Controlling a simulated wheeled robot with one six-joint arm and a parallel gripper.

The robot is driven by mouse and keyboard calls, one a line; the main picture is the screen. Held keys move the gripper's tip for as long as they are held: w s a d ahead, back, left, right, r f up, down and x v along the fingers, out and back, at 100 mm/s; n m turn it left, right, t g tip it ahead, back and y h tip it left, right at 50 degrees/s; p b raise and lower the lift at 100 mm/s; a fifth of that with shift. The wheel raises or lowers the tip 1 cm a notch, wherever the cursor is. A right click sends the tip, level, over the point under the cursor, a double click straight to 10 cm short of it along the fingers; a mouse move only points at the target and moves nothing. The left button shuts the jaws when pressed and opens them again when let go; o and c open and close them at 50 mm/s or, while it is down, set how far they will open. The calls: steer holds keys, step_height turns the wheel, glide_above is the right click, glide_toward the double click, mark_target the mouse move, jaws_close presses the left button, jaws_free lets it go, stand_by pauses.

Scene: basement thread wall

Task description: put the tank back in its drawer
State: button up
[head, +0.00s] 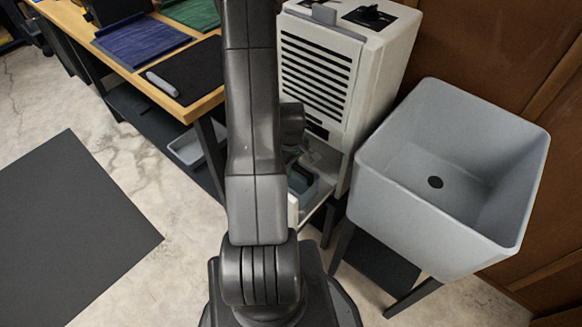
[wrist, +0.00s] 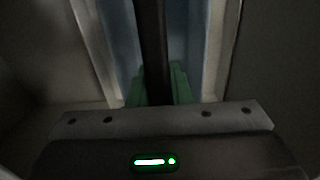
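The tank (head: 301,181) shows as a grey-blue bin with a dark handle, low in the pulled-out drawer (head: 318,206) under the pale dehumidifier (head: 318,72). My arm hides part of it in the head view. In the wrist view the tank (wrist: 190,55) lies between the drawer's pale side walls (wrist: 98,50). Its dark handle (wrist: 151,45) runs up the middle. My gripper's green fingers (wrist: 157,88) flank the handle on both sides, close against it, and look shut on it.
A grey sink (head: 450,185) stands close on the right of the dehumidifier. A wooden workbench (head: 140,75) with coloured mats is at the left, with a grey tray (head: 187,148) beneath it. A dark mat (head: 75,235) lies on the otherwise open floor at left.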

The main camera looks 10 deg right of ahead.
steer(key=o, duration=0.4)
steer(key=shift+c, duration=0.2)
steer(key=shift+r, duration=0.1)
step_height(320, 180, up, 12)
steer(key=p, duration=0.2)
steer(key=shift+r+p, duration=0.1)
steer(key=shift+p, duration=0.2)
